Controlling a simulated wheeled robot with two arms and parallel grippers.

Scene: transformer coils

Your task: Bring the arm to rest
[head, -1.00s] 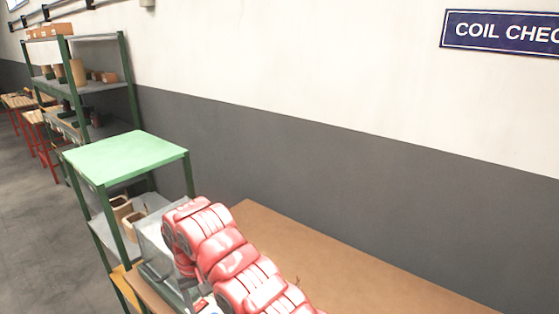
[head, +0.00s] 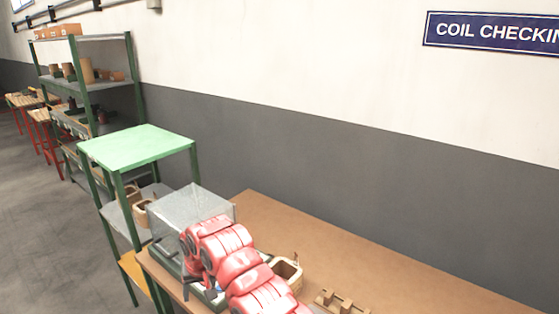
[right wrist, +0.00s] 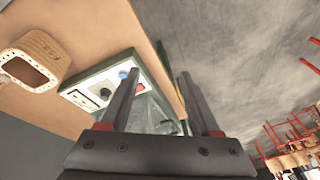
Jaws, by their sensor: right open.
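My right arm is red and reaches over the brown bench (head: 330,235) in the head view. Its gripper (head: 192,284) is small there and partly hidden by the arm, beside the tester with a clear cover (head: 180,205). In the right wrist view my right gripper (right wrist: 160,88) has its two dark fingers apart, with nothing held between them. Beyond the fingers is the tester's white panel (right wrist: 103,92), with a blue button and a red one. My left gripper is not in view.
A tan coil (head: 290,268) stands on the bench right of the arm; it also shows in the right wrist view (right wrist: 50,48). A wooden pegged piece (head: 342,303) lies at the bottom edge. A green-topped rack (head: 140,147) with coils stands at the left. The far bench is clear.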

